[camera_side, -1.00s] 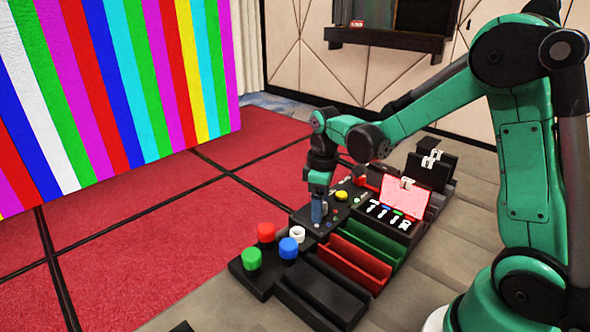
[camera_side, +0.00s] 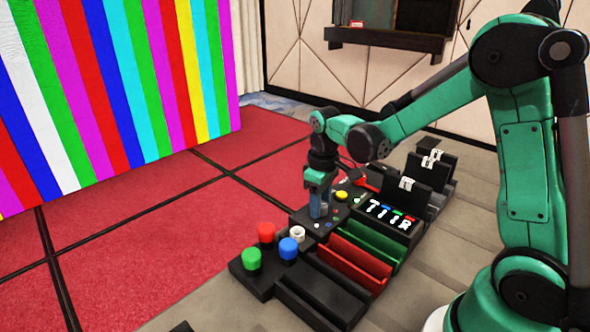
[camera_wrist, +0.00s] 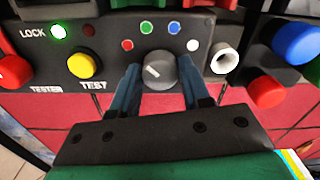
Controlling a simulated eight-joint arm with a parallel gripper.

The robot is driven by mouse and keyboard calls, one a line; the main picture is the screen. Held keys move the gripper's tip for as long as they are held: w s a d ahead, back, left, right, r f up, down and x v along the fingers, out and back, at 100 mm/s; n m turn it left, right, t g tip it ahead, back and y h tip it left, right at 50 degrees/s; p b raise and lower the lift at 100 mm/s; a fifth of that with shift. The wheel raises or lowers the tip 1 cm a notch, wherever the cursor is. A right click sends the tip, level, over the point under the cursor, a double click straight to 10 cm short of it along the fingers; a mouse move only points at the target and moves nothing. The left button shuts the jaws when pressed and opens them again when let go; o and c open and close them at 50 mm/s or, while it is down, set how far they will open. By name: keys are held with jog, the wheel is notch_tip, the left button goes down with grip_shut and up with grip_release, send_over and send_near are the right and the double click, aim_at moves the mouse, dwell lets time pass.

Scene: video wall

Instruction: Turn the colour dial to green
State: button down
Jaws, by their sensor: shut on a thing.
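The colour dial (camera_wrist: 160,70) is a grey round knob with a short white mark on its left side, which slants toward the upper left. Around it are a red dot (camera_wrist: 127,44), a green dot (camera_wrist: 146,27), a blue dot (camera_wrist: 174,27) and a white dot (camera_wrist: 192,44). I cannot tell exactly which dot the mark points to. My gripper (camera_wrist: 161,85) is shut on the dial, with one blue finger on each side. In the side view my gripper (camera_side: 318,212) points down at the black console, and the dial is hidden there.
Left of the dial are a yellow TEST button (camera_wrist: 84,65) and a lit green LOCK lamp (camera_wrist: 58,31). A white hollow knob (camera_wrist: 224,60) is close on its right, with red and blue buttons beyond. A striped video wall (camera_side: 110,90) stands over red carpet.

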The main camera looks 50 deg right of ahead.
jog(key=shift+m, duration=2.3)
jog(key=shift+c, duration=2.1)
grip_release()
jog(key=shift+r, duration=0.1)
jog(key=shift+r, duration=2.7)
jog(key=s+a+r+n+t, duration=0.2)
jog(key=s+a+r+t, duration=0.1)
jog(key=s+a+t, duration=0.3)
jog(key=shift+s+a+t, duration=0.3)
jog(key=shift+a+t, duration=0.3)
jog(key=shift+a, duration=0.15)
